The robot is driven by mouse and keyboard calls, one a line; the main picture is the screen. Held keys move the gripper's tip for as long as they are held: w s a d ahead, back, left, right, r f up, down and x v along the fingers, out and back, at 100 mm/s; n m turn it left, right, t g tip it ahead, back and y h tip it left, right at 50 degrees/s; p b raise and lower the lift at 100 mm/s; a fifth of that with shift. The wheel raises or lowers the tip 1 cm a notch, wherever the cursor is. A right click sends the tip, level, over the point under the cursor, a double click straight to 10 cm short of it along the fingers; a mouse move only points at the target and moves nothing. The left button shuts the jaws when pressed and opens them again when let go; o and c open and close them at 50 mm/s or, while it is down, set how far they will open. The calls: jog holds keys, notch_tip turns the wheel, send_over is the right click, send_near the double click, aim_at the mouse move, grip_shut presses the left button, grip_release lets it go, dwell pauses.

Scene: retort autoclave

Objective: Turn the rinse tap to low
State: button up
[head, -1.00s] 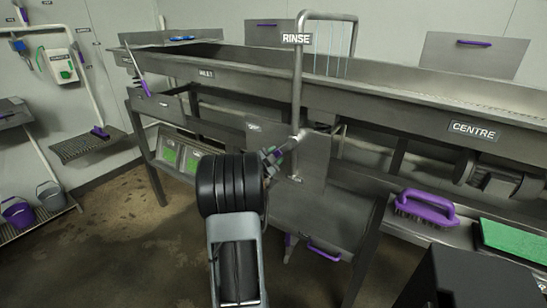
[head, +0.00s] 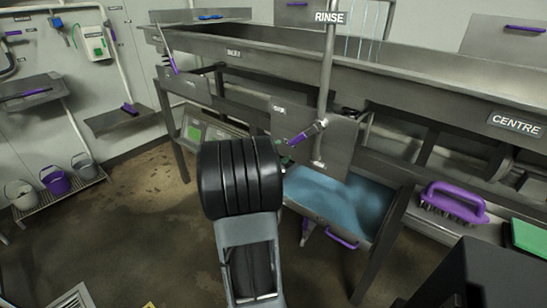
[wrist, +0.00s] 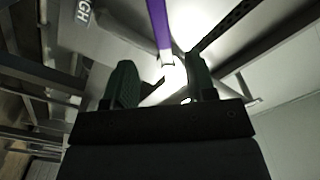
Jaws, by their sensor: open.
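The rinse tap has a purple lever (head: 308,132) in front of a grey plate beside the upright pipe labelled RINSE (head: 329,17). The lever slants up to the right in the head view. My gripper (head: 287,158) is just left of and below it, mostly hidden behind my dark wrist. In the wrist view my gripper (wrist: 162,75) is open, with dark green fingers. The purple lever (wrist: 158,22) runs down toward the gap between the fingertips; I cannot tell whether it touches them. A label ending in "GH" (wrist: 83,10) shows at top left. No low mark is readable.
A long steel trough (head: 400,72) with a CENTRE label (head: 515,124) runs behind the tap. A blue surface (head: 340,200) lies in the bin below. A purple brush (head: 455,203) sits on the shelf at right. Open floor (head: 130,240) lies at left.

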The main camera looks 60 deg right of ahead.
jog(key=shift+w+a, duration=0.15)
jog(key=shift+a, duration=0.65)
jog(key=shift+w+a, duration=0.1)
jog(key=shift+a, duration=0.7)
